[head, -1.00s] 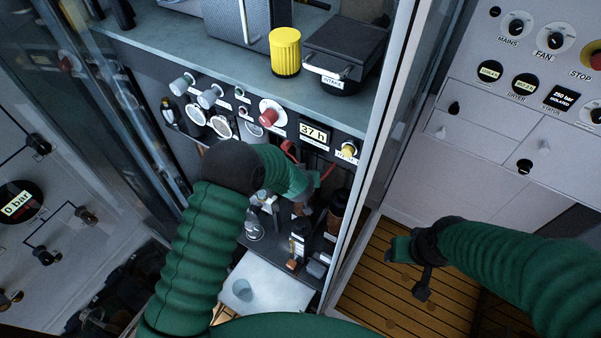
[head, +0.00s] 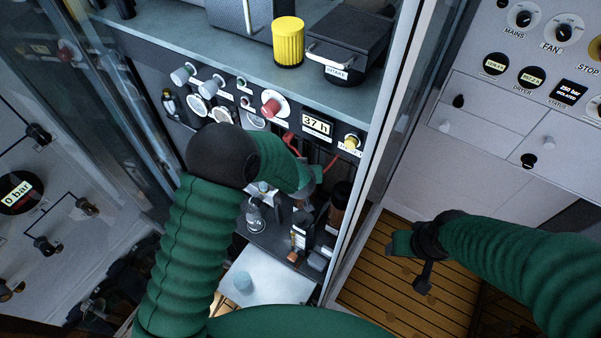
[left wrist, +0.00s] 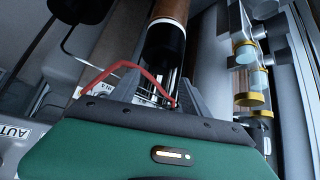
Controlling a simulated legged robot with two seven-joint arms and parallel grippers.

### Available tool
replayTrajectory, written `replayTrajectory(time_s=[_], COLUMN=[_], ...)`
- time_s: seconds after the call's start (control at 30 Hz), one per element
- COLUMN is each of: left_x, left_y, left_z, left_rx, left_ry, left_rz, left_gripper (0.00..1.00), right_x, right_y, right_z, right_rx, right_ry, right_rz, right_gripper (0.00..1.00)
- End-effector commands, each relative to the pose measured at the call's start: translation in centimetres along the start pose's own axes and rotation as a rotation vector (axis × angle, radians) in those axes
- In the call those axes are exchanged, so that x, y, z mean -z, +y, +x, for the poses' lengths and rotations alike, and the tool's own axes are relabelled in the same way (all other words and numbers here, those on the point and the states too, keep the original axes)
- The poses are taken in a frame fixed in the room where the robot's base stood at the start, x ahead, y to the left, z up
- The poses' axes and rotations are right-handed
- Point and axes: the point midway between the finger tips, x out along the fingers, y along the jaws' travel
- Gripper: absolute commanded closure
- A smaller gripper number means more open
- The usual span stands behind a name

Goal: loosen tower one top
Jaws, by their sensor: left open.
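A tower-like cylinder (left wrist: 167,38) with a brown upper part, a white band and a black lower part shows ahead of my left gripper in the left wrist view. What seems to be the same brown and black cylinder (head: 339,205) stands in the cabinet bay in the head view. I cannot read a tower number on it. My left gripper (left wrist: 160,92) is open, its grey fingers on either side of the cylinder's line, with no clear contact. A red hose (left wrist: 125,66) arcs across the fingers. My right gripper (head: 410,262) hangs over the slatted floor, far from the cylinder.
A control strip with a red knob (head: 271,104) and a 37 h display (head: 317,125) runs above the bay. A yellow ribbed cylinder (head: 288,42) and a dark intake box (head: 347,45) stand on the shelf. A cabinet post (head: 385,110) borders the bay's right side.

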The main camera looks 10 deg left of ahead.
Motion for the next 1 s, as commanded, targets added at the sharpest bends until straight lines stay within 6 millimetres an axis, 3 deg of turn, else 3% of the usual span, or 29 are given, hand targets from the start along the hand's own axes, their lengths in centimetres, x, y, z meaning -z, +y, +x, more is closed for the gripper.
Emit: replayTrajectory(time_s=[0.2,0.4,0.57,1.0], left_x=[0.1,0.1,-0.1,-0.1], left_y=[0.0,-0.1,-0.2,-0.3], left_z=[-6.7,-10.8,-11.7,-11.8], left_rx=[-0.002,0.000,0.000,-0.007], left_ry=[0.004,0.002,0.000,-0.004], left_rz=[0.001,0.000,-0.001,0.000], left_gripper=[0.46,0.46,0.46,0.46], right_x=[-0.1,0.0,0.1,0.0], right_y=[0.0,0.0,0.0,0.0], right_z=[0.3,-0.2,-0.2,-0.1], right_rx=[0.000,0.000,0.000,0.000], right_ry=[0.000,0.000,0.000,0.000], right_rz=[0.000,0.000,0.000,0.000], right_gripper=[0.46,0.46,0.46,0.46])
